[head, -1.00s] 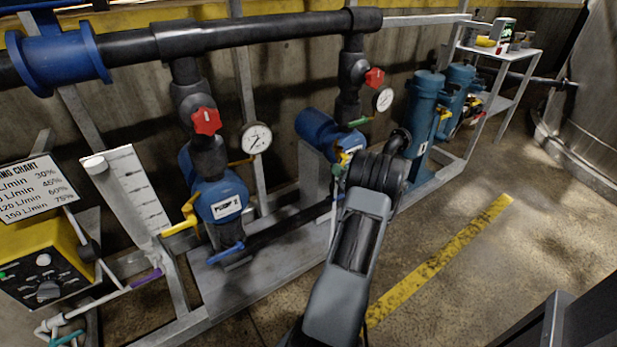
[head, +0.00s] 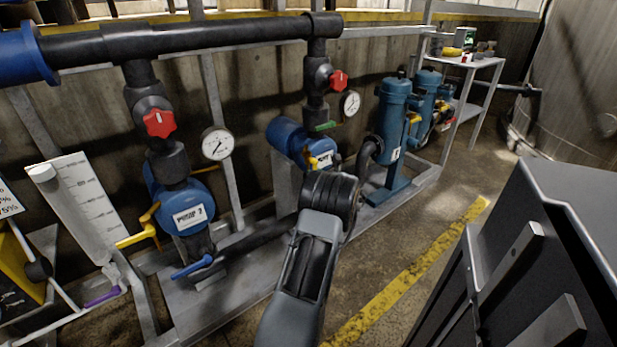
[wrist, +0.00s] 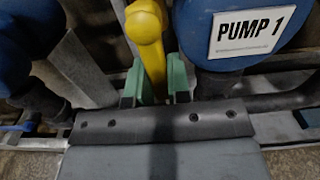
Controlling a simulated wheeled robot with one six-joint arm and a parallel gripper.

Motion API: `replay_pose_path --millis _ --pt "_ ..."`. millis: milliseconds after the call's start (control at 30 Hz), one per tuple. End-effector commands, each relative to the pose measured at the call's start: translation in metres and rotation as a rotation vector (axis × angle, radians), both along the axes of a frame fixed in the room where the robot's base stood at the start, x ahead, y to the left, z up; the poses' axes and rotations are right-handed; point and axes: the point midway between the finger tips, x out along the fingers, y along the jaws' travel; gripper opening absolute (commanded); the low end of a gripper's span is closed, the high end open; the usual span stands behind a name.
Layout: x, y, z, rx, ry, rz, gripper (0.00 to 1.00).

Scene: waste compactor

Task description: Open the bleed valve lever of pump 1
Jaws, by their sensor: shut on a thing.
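In the wrist view, a yellow lever (wrist: 146,40) hangs down beside the blue body of pump 1 (wrist: 236,38), which carries a white "PUMP 1" label (wrist: 246,33). My gripper (wrist: 157,86) has its green fingertips on both sides of the lever's lower end and is shut on it. In the head view, pump 1 (head: 288,140) is the farther blue pump, and a small part of the yellow lever (head: 313,161) shows above my arm. My fingertips are hidden behind my arm there.
The nearer pump (head: 188,208) has its own yellow lever (head: 140,232) and a blue lever (head: 192,267). Teal canisters (head: 394,120) stand to the right of pump 1. A dark panelled block (head: 560,220) fills the lower right. Floor around the yellow stripe (head: 410,278) is clear.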

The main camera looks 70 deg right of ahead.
Motion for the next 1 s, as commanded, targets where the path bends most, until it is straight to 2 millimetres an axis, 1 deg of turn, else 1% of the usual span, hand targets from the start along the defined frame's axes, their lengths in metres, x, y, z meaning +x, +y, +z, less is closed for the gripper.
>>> replay_pose_path --millis 300,333,600,867,1000 --pt "0.000 0.000 0.000 -0.006 0.004 0.001 0.00" --pt "0.000 0.000 0.000 -0.006 0.004 0.001 0.19" --pt "0.000 0.000 0.000 -0.003 0.002 0.001 0.44" --pt "-0.001 0.001 0.000 -0.003 0.002 0.000 0.44" --pt "-0.013 0.007 0.002 -0.002 0.002 -0.002 0.44"
